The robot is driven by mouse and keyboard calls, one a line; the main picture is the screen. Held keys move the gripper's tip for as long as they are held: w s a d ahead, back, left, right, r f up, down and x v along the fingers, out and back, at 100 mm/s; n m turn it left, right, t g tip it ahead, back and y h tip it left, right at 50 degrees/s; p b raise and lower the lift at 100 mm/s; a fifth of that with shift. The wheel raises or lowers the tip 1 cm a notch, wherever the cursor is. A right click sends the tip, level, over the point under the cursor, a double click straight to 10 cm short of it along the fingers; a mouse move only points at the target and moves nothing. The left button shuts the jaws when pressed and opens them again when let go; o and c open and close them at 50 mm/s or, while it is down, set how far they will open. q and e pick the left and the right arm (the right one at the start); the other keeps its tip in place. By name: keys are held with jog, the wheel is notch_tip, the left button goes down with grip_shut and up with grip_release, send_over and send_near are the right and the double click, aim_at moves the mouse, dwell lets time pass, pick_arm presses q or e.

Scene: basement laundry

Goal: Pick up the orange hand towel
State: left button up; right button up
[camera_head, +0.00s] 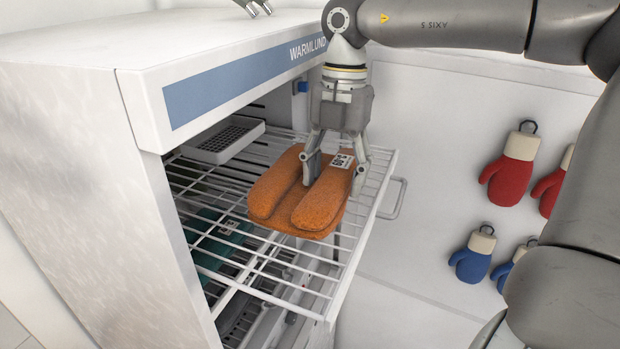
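The orange hand towel (318,208), thickly folded with two raised rolls and a white printed tag, is at the right part of a pulled-out white wire rack (264,292). My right gripper (336,176) points down at it from above. One finger is in the groove between the rolls, the other at the far right side of the right roll. The fingers straddle that roll; whether they press on it is not clear. Two grey prongs, seemingly the tips of my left gripper (256,8), show at the top edge, mostly cut off.
The rack extends from an open white cabinet (80,130) labelled WARMLUND. A white perforated tray (226,141) is inside. A teal folded item (215,240) lies below the rack wires. A handle (393,198) is at right. Red mitts (508,178) and blue mitts (472,260) hang on the white panel.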

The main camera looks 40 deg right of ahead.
jog(key=c, duration=1)
jog(key=shift+r, duration=0.15)
